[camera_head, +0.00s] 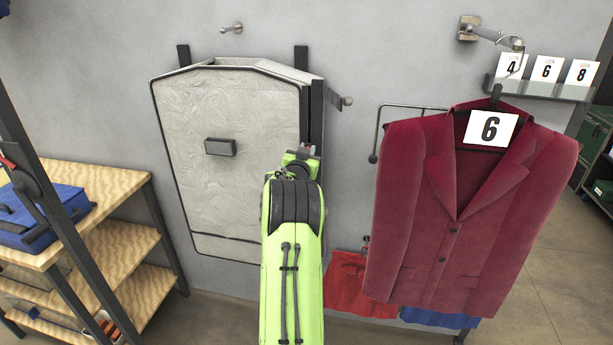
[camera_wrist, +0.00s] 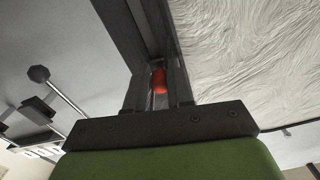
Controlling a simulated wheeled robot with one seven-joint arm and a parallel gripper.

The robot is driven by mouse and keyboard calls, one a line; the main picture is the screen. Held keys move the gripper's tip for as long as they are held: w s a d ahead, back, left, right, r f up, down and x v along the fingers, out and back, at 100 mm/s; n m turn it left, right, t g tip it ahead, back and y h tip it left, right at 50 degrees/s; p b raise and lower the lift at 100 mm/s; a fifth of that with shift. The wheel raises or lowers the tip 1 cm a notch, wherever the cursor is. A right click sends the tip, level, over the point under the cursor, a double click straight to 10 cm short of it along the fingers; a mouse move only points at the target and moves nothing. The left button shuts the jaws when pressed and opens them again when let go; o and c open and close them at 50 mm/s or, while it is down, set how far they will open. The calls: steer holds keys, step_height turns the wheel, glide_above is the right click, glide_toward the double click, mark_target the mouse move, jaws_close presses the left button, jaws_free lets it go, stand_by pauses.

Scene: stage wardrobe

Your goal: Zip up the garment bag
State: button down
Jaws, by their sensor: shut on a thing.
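The garment bag (camera_head: 230,120) is pale grey with a swirled texture and dark edging, and hangs upright against the wall. A dark strip (camera_head: 317,110) runs down its right side. My gripper (camera_head: 308,150) is at this right edge, about halfway up the bag. In the wrist view, my gripper (camera_wrist: 161,88) is shut on a small red piece, which looks like the zip pull (camera_wrist: 160,80). The bag's textured front (camera_wrist: 250,50) lies to the right there. My arm hides the lower right of the bag, and how far the zip is closed cannot be told.
A maroon jacket (camera_head: 440,220) with a "6" card hangs close on the right, before a metal rail (camera_head: 405,106). A wooden shelf unit (camera_head: 90,185) with a blue case (camera_head: 45,215) stands left. Number cards stand on a wall ledge (camera_head: 540,88) at upper right.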

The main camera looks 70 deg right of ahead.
mark_target(306, 110)
step_height(306, 110, up, 13)
steer(key=p, duration=0.3)
steer(key=shift+f, duration=0.1)
steer(key=c, duration=1.4)
jaws_free()
steer(key=o, duration=0.4)
steer(key=shift+f, duration=0.15)
steer(key=shift+c, duration=0.2)
steer(key=shift+a, duration=0.1)
steer(key=shift+a+f, duration=0.1)
steer(key=shift+a, duration=0.25)
steer(key=s+a+b, duration=0.2)
steer(key=a+b, duration=0.1)
steer(key=a, duration=1.1)
steer(key=shift+s+a+b, duration=0.3)
steer(key=shift+a+b, duration=0.05)
steer(key=shift+b, duration=0.05)
